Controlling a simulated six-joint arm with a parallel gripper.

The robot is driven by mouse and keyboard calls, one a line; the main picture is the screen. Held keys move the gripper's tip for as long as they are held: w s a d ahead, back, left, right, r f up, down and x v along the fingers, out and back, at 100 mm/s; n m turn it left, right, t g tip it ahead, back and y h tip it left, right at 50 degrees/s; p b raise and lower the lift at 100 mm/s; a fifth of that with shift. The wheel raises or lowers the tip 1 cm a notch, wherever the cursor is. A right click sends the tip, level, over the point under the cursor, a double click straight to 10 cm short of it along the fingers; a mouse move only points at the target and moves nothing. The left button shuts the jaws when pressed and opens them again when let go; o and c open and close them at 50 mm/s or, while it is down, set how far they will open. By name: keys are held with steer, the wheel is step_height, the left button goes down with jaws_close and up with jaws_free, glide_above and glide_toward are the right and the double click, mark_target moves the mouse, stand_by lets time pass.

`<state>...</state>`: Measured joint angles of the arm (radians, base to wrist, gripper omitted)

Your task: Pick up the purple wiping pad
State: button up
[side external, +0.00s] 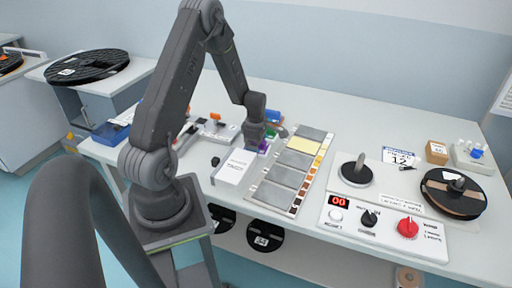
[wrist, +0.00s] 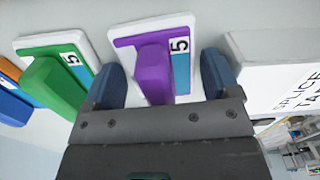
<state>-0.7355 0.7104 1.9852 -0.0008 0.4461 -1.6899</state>
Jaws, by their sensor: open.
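The purple wiping pad (wrist: 153,74) has a raised purple grip on a white-edged base with a blue strip and a "5" label. In the wrist view it lies between the two blue fingertips of my gripper (wrist: 165,82), which is open around the grip. I cannot tell whether the fingers touch it. In the side external view a small part of the purple pad (side external: 263,147) shows beside my gripper (side external: 258,140), which is low over the table and hides much of it.
A green pad (wrist: 52,84) sits close to the left finger, with a blue and orange one beyond. A white splice tape box (wrist: 285,70) is close on the right; it also shows in the side view (side external: 236,166). A splicing board (side external: 287,177) lies right of my gripper.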

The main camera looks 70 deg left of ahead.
steer(key=shift+c, duration=0.4)
steer(key=c, duration=0.6)
steer(key=shift+r, duration=0.45)
steer(key=r, duration=0.3)
steer(key=shift+s+a+r, duration=0.15)
steer(key=shift+s+r, duration=0.15)
steer(key=shift+r, duration=0.05)
steer(key=s+a+r, duration=0.1)
steer(key=s+r, duration=0.1)
steer(key=s, duration=0.1)
steer(key=s+a+r, duration=0.2)
steer(key=s, duration=0.1)
steer(key=s+a+r, duration=0.1)
steer(key=s+r, duration=0.1)
steer(key=s, duration=0.2)
steer(key=shift+s+a+r, duration=0.1)
steer(key=shift+a+r, duration=0.1)
